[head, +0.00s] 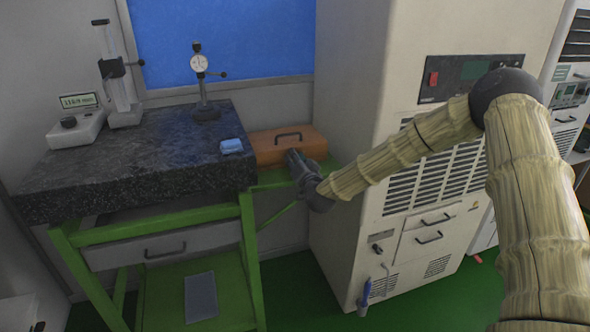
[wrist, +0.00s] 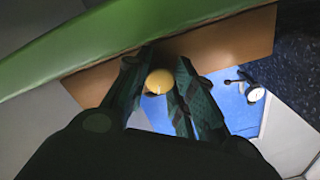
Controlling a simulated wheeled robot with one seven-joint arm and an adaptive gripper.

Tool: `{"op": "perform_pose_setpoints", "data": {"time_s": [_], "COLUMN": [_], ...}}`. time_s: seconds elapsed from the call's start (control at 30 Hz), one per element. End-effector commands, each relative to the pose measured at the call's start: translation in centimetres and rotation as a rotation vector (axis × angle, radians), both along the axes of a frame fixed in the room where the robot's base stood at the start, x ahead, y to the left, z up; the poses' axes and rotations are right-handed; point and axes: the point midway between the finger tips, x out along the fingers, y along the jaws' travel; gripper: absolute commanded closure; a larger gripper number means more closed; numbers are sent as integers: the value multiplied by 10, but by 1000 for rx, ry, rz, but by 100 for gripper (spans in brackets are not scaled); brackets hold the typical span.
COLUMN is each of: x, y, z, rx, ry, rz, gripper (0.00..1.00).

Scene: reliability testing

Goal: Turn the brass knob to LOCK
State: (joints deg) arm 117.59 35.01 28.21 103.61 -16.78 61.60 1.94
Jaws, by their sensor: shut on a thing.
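The brass knob (wrist: 159,81) shows as a round yellow disc between my fingers in the wrist view, with a small pale mark near its lower edge. It sits at the brown wooden case (wrist: 225,45), which also shows in the head view (head: 262,150) with a dark handle on its lid. My gripper (wrist: 157,69) is shut on the knob, one dark finger on each side. In the head view my gripper (head: 291,157) is at the case's front, and the knob is hidden there. No LOCK lettering is readable.
The case rests on a green frame (head: 250,220) beside a dark granite plate (head: 130,165). A dial gauge stand (head: 199,65), a height gauge (head: 118,80) and a blue cloth (head: 231,146) stand or lie on the plate. A tall cream cabinet (head: 352,130) is close on the right.

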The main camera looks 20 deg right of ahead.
Motion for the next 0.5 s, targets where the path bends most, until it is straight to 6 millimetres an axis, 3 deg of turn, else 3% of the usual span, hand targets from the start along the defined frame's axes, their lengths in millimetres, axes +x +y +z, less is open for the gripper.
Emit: {"op": "perform_pose_setpoints", "data": {"time_s": [0.03,0.5], "x": [0,0], "y": [-1,-1], "z": [-8,-7], "rx": [46,494], "ry": [1,16], "rz": [-1,-1], "gripper": [99,99]}}
